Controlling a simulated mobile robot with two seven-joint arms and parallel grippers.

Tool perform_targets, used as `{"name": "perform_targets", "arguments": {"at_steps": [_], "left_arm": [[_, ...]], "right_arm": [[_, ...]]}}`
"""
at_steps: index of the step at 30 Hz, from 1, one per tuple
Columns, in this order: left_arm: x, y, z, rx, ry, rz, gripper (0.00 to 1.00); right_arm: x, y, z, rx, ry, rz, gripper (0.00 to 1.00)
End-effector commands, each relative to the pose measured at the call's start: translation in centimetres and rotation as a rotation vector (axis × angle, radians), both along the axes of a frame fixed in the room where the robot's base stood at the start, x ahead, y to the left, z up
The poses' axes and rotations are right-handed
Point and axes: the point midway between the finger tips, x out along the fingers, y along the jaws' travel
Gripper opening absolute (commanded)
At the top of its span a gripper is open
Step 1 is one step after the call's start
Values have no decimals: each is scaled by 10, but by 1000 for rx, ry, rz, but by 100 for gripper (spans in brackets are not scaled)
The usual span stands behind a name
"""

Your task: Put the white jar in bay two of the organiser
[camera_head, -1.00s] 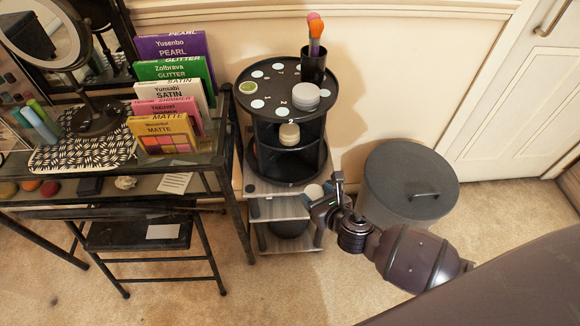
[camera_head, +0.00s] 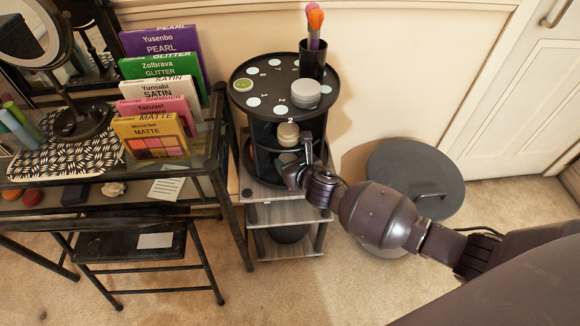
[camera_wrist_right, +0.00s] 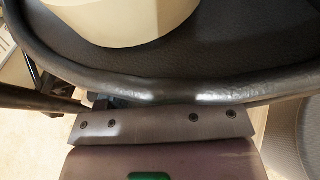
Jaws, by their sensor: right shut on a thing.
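The organiser (camera_head: 240,106) is a black round tiered stand with pale discs and numbers on top; a "2" shows at its front edge. In the right wrist view a dark curved rim (camera_wrist_right: 170,92) crosses in front of the gripper, with a cream round container (camera_wrist_right: 125,18) beyond. My left gripper is out of view.
A beige-lidded jar (camera_head: 288,134) stands inside the organiser just above the gripper. A grey-lidded jar (camera_head: 305,93), a small green-topped tin (camera_head: 243,85) and a black brush cup (camera_head: 312,66) stand on top. A grey lidded bin (camera_head: 415,175) is right; a glass table (camera_head: 212,150) is left.

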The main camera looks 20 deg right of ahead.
Motion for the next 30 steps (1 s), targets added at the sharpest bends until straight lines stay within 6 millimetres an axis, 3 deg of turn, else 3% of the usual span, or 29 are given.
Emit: {"name": "perform_targets", "arguments": {"at_steps": [1, 4, 10, 17, 18, 22, 30], "left_arm": [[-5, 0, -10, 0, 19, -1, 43], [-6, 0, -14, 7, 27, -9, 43], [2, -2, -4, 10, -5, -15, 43], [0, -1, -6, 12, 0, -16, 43], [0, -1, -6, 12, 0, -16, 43], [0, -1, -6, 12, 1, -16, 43], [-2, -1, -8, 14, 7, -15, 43]], "right_arm": [[-4, 0, -19, 1, 15, -2, 36], [-4, 0, -31, 2, 15, -2, 36], [-1, 0, -26, -1, 4, -1, 36], [-2, 0, -30, -1, 5, -1, 36], [-2, 0, -30, -1, 5, -1, 63], [-1, 0, -29, -1, 4, -1, 83], [-1, 0, -29, -1, 3, -1, 86]]}}
